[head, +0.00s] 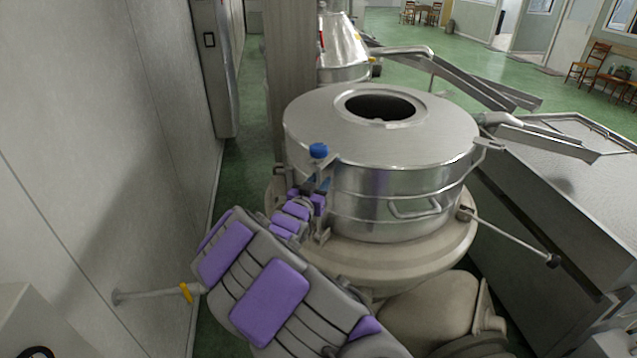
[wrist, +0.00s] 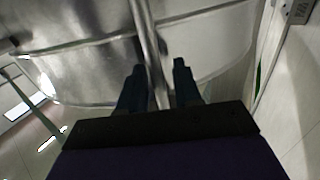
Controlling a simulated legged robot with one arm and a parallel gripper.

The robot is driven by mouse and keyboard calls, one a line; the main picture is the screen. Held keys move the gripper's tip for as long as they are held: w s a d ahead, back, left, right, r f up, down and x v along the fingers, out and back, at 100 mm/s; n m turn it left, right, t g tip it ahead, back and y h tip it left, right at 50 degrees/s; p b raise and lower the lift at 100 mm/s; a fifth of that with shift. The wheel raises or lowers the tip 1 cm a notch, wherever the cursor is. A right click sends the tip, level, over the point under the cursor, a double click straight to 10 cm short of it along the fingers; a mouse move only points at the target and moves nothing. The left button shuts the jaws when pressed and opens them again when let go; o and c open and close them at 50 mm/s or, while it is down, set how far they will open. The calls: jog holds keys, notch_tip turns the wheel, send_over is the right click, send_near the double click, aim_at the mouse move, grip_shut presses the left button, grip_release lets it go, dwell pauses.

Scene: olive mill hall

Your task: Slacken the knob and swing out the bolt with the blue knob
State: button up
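The blue knob (head: 318,151) sits on top of an upright bolt at the left side of the round steel drum (head: 385,205). The knob is outside the wrist view. My gripper (head: 320,184) is just below the knob, close to the drum wall. In the wrist view, my gripper (wrist: 158,78) has its two dark fingers apart, and a steel rod (wrist: 146,30), apparently the bolt, runs down between them. I see no clear contact of either finger with the rod. The lower part of the bolt is mostly hidden behind my gripper.
A pale wall (head: 100,150) with a valve pipe (head: 150,293) runs close on the left. A steel trough (head: 560,200) stands at right.

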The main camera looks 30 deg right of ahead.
grip_shut()
dwell(0.3)
jog(key=shift+r, duration=0.1)
